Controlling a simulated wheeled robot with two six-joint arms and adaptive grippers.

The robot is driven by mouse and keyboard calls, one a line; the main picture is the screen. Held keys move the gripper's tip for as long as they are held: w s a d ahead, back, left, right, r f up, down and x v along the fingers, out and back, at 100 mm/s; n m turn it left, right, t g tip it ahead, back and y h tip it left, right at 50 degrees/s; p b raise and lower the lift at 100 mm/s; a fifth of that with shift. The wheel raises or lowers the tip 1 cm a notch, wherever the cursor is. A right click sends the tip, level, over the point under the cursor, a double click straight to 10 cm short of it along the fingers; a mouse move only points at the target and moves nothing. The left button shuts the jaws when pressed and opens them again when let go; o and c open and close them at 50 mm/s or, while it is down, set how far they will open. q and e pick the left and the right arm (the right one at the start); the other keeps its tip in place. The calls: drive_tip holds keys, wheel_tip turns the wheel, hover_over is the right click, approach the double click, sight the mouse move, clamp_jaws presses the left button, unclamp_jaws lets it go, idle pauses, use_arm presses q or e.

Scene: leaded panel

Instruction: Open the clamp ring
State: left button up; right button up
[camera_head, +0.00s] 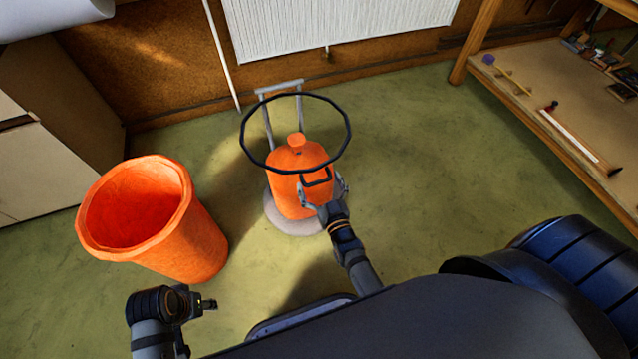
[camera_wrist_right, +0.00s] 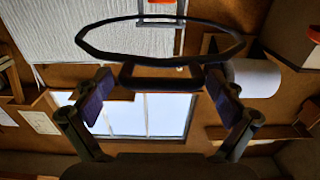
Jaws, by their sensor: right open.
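The clamp ring (camera_head: 348,140) is a thin black hoop that appears around the upper part of an orange bottle-shaped vessel (camera_head: 296,160). Its dark loop-shaped handle (camera_head: 317,177) is on the near side. In the right wrist view the ring (camera_wrist_right: 160,61) crosses the top, with the handle (camera_wrist_right: 160,82) below it. My right gripper (camera_head: 322,188) is open, its fingers either side of the handle; the wrist view shows the fingertips (camera_wrist_right: 160,86) apart with the handle between them. Contact cannot be told. My left gripper (camera_head: 208,304) is small and low on the left, away from the ring.
The vessel stands on a pale round base (camera_head: 278,220) with a grey upright handle frame (camera_head: 266,125) behind. A large open orange bin (camera_head: 205,245) stands to the left. A wooden bench (camera_head: 575,120) with tools is at upper right. Green floor between them is clear.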

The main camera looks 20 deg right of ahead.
drive_tip(key=c, duration=1.3)
drive_tip(key=shift+r, duration=0.1)
drive_tip(key=shift+c, duration=0.4)
